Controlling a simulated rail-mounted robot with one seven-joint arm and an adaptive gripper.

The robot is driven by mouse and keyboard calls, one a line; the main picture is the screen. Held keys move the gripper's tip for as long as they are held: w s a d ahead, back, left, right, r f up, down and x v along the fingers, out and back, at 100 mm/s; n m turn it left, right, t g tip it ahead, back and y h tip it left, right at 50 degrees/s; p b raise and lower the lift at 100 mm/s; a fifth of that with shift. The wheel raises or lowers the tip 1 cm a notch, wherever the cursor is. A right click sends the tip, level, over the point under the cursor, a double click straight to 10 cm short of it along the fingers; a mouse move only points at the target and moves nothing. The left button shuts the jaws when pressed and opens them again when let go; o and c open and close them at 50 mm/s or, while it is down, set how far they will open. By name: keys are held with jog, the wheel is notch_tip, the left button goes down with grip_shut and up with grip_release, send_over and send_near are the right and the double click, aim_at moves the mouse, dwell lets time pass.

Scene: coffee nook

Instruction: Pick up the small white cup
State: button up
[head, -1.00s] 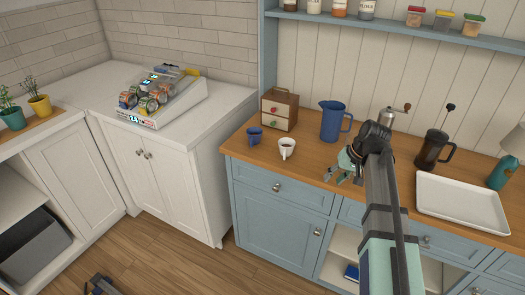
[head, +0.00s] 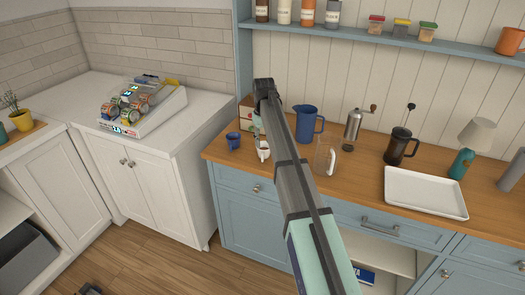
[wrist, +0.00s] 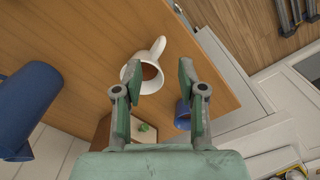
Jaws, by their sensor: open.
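The small white cup (head: 263,155) stands upright on the wooden counter (head: 345,180), partly hidden by my arm in the head view. In the wrist view, the white cup (wrist: 136,66) holds brown liquid, and its handle points up and right in the picture. My gripper (wrist: 153,84) is open and empty above the counter. Its fingertips are spread, with the cup just beyond them, a little left of centre between them. In the head view my gripper (head: 258,125) is mostly hidden behind the arm, over the cup.
A blue cup (head: 233,140) stands just left of the white cup; it shows beside the right finger in the wrist view (wrist: 182,114). A small drawer box (head: 246,112) stands behind. A blue jug (head: 310,122), a clear glass (head: 325,160) and a grinder (head: 353,128) stand right.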

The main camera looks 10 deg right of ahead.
jog(key=p, duration=0.1)
send_over(262, 163)
jog(key=f, duration=0.4)
jog(key=shift+w+d+f, duration=0.2)
jog(key=shift+d+f, duration=0.1)
jog(key=shift+f, duration=0.1)
jog(key=shift+a+f+p, duration=0.15)
jog(key=shift+f+p, duration=1.15)
jog(key=shift+f, duration=1.3)
jog(key=shift+c, duration=0.2)
grip_shut()
